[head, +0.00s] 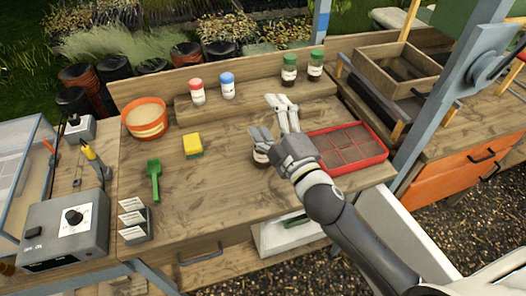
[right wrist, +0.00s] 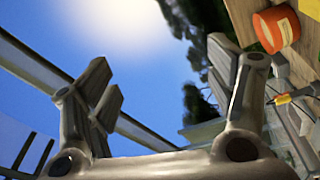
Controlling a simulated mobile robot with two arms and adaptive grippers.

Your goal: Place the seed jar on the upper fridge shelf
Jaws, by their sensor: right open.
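Two dark jars with green lids and white labels, a left one (head: 289,70) and a right one (head: 314,67), stand on the raised back ledge. I cannot tell which is the seed jar. The right gripper is open, its fingers pointing up and back above the bench. The right wrist view shows nothing between the fingers. My left gripper is not in view.
A red tray of soil squares (head: 348,146) lies right of the gripper. Red-capped (head: 197,92) and blue-capped (head: 227,86) bottles stand on the ledge. An orange pot (head: 146,119), sponge (head: 193,146) and green scoop (head: 153,180) are at left. The bench's front middle is clear.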

